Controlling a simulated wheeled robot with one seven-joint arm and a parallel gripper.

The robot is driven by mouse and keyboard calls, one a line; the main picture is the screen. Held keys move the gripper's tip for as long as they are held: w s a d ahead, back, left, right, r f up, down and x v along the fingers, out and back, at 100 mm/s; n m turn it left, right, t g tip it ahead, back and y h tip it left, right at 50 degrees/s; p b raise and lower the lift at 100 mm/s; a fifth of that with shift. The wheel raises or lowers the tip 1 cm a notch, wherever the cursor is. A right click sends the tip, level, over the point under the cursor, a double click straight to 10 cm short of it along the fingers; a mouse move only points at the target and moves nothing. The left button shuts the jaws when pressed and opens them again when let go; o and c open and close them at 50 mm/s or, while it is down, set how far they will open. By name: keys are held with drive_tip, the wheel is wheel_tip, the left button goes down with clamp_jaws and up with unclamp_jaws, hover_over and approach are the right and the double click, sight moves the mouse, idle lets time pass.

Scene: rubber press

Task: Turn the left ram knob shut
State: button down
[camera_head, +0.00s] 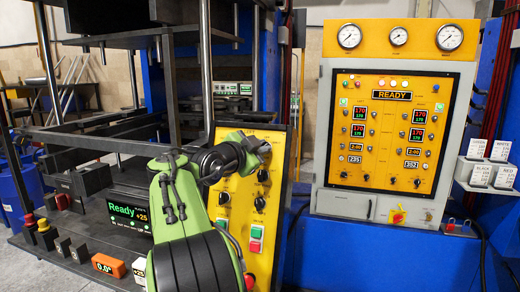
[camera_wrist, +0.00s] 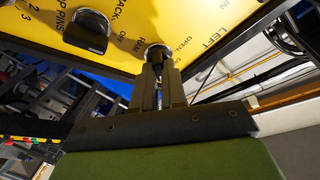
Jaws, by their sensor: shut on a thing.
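The yellow control panel (camera_head: 236,205) stands upright left of centre in the head view, with several black knobs and green and red buttons. My gripper (camera_head: 260,148) is at its upper right part. In the wrist view my gripper (camera_wrist: 158,72) points at the panel face (camera_wrist: 185,17) and its two fingers are shut on the left ram knob (camera_wrist: 157,51). Only the knob's round grey base shows around the fingertips, so I cannot tell which way it is turned. The printed words LEFT, RAM and OPEN are close by.
Another black knob (camera_wrist: 87,32) sits beside the held one in the wrist view. A grey cabinet (camera_head: 388,203) with gauges stands to the right. A "Ready" screen (camera_head: 130,214) and small coloured control boxes are at the left. The black press frame rises behind my arm.

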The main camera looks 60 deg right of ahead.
idle(0.4)
drive_tip(key=c, duration=1.2)
unclamp_jaws()
drive_tip(key=shift+a, duration=0.1)
drive_tip(key=shift+w+a+r, duration=0.25)
drive_tip(key=shift+a, duration=2.3)
drive_tip(key=shift+w+a+r, duration=0.2)
drive_tip(key=shift+a+r, duration=0.05)
drive_tip(key=shift+a, duration=2.35)
drive_tip(key=shift+w+a+r, duration=0.25)
drive_tip(key=shift+a, duration=2.3)
